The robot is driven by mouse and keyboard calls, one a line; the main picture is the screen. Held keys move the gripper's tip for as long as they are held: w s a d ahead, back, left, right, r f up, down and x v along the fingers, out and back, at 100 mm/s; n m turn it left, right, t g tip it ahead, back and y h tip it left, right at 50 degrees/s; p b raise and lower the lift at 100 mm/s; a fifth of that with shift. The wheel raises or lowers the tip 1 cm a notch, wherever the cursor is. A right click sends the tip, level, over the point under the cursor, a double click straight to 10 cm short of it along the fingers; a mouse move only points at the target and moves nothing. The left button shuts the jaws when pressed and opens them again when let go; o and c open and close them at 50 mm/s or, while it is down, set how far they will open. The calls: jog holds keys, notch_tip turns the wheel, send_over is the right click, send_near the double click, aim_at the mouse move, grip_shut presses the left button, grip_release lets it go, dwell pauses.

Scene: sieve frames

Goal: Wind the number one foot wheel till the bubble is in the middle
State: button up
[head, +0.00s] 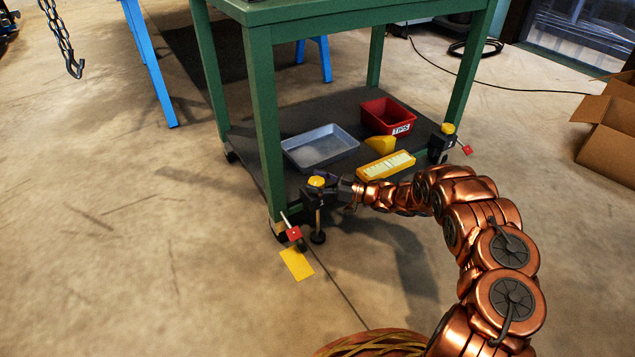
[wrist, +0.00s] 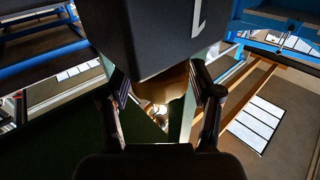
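The number one foot is a black block (head: 316,195) with a yellow knob (head: 316,181) on top, at the near corner of the green table. A thin post runs down from it to a dark round pad (head: 318,238). The block (wrist: 150,35) fills the top of the wrist view, with a white "1" on it. My gripper (head: 340,188) is at the block's right side. In the wrist view its fingers (wrist: 163,98) stand apart, either side of a brownish round part (wrist: 163,90) under the block; contact is unclear. I cannot make out any bubble.
The green table (head: 264,110) has a dark lower shelf with a grey tray (head: 320,162), a red bin (head: 380,113) and a yellow case (head: 385,172). A second yellow-topped foot (head: 448,129) is at the right corner. A red-tagged lever (head: 293,233) sticks out by the near leg.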

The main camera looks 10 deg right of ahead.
jog(key=shift+o, duration=1.1)
jog(key=shift+d, duration=0.1)
jog(key=v, duration=1.2)
